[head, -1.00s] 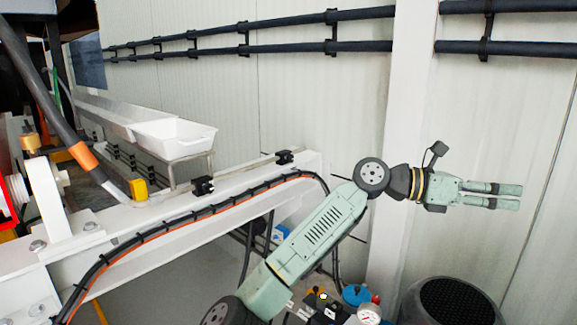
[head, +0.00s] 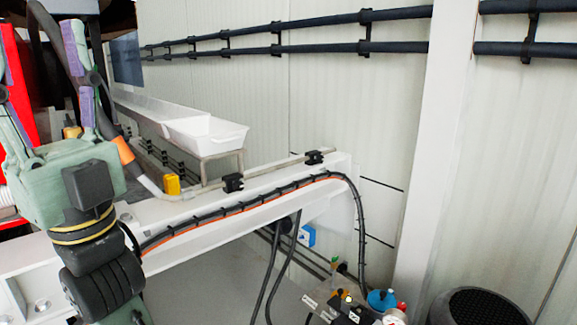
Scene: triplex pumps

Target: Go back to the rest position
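My gripper (head: 40,65) is at the left side of the head view, in front of the white beam. Its fingers point up and stand wide apart, with purple pads on them. No held object shows between the fingers; only background shows there. The green palm and black wrist joint are below the fingers, and the rest of my arm runs off the bottom left of the picture.
A white beam (head: 270,185) with black cables crosses the view. A grey hose (head: 125,155) and red part (head: 20,75) are near my gripper. A white trough (head: 205,135) stands behind. Gauges and fittings (head: 385,300) are at the lower right.

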